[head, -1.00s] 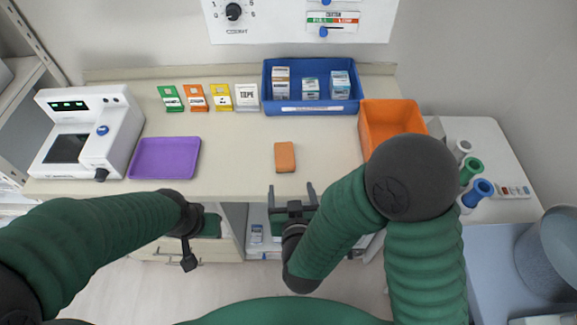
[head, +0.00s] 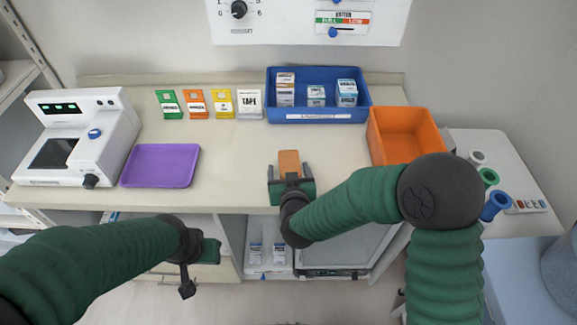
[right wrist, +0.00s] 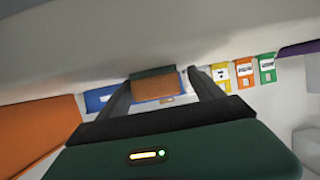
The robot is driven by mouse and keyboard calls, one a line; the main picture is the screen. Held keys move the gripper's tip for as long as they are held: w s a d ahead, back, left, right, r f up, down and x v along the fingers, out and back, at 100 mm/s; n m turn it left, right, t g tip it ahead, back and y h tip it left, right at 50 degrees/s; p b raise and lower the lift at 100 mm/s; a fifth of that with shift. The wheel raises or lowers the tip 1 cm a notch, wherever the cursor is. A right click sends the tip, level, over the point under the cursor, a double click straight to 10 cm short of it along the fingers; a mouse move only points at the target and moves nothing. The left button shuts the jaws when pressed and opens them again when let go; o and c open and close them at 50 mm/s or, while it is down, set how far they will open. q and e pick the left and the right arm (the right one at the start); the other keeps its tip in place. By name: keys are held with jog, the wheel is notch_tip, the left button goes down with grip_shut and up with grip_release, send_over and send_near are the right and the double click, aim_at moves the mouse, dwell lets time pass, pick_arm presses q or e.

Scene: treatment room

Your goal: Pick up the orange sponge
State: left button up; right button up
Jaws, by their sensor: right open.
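The orange sponge (head: 289,159) lies on the counter near its front edge, in the middle of the head view. My right gripper (head: 290,172) is open, with one finger on each side of the sponge's near part. In the right wrist view the sponge (right wrist: 154,90) shows between the two spread fingers, with a dark green layer along one side. Whether the fingers touch it, I cannot tell. My left gripper (head: 196,252) hangs in front of the counter, away from the sponge, and its jaws are not clear.
A purple tray (head: 160,166) lies to the left, beside a white device (head: 75,137). A blue bin (head: 318,116) with small boxes stands behind the sponge. An orange bin (head: 404,136) stands to the right. Several small packets line the back. The counter around the sponge is clear.

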jog(key=shift+d, duration=0.25)
jog(key=c, duration=1.4)
jog(key=shift+a, duration=0.1)
